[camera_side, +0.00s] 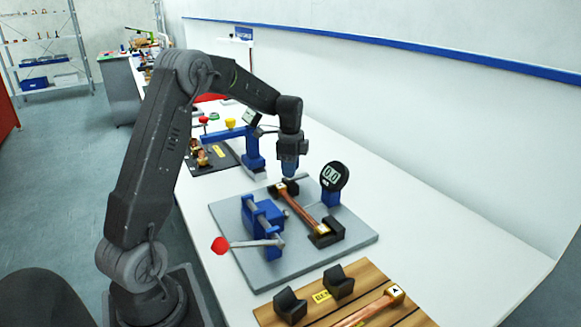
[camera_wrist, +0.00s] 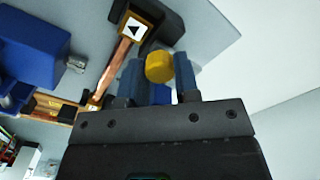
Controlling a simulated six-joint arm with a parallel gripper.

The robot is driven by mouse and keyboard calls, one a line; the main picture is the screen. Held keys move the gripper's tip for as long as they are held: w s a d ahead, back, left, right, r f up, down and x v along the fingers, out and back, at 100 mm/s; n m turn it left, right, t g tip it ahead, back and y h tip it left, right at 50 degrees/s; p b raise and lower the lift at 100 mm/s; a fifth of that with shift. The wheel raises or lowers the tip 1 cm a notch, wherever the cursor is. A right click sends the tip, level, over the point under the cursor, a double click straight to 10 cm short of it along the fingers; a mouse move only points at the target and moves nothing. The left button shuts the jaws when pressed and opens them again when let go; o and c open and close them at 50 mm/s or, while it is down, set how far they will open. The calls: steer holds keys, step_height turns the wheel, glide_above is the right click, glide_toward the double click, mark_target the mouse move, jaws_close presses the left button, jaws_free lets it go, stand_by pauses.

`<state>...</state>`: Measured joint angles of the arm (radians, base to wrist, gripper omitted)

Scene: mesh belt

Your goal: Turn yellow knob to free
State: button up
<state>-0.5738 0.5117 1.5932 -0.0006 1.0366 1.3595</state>
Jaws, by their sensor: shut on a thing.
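The yellow knob (camera_wrist: 159,67) shows in the wrist view between the two blue fingers of my gripper (camera_wrist: 158,72), which is shut on it. In the side view my gripper (camera_side: 289,172) points down at the far end of the grey plate (camera_side: 350,241), next to the gauge (camera_side: 333,177), which reads 0.0. The held knob is hidden there by my fingers. A copper bar (camera_side: 303,211) lies across the plate in black end holders. One marked end block (camera_wrist: 135,28) shows beside my gripper in the wrist view.
A blue clamp (camera_side: 262,216) with a red-ended lever (camera_side: 220,245) stands on the plate. A wooden board (camera_side: 335,308) with black blocks and another bar lies nearer. A blue stand (camera_side: 253,150) and dark mat are behind. The table's right side is clear.

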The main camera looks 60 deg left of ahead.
stand_by(0.4)
steer(key=o, duration=0.9)
step_height(320, 180, up, 14)
steer(key=shift+f, duration=0.1)
stand_by(0.4)
steer(key=s+d+r+n+t, duration=0.1)
steer(key=s+d+r+n, duration=0.2)
steer(key=d, duration=0.7)
steer(key=s+d+f+n+t, duration=0.1)
steer(key=s+d+n, duration=0.1)
steer(key=s+d, duration=0.3)
steer(key=s+d+f+n+t, duration=0.2)
steer(key=s+d, duration=0.4)
steer(key=s, duration=0.1)
steer(key=s+d+f+n+t, duration=0.1)
steer(key=s+d+f+n, duration=0.1)
steer(key=s+d, duration=0.3)
steer(key=shift+s+d+t, duration=0.2)
steer(key=shift+s+t, duration=0.1)
steer(key=shift+s, duration=0.65)
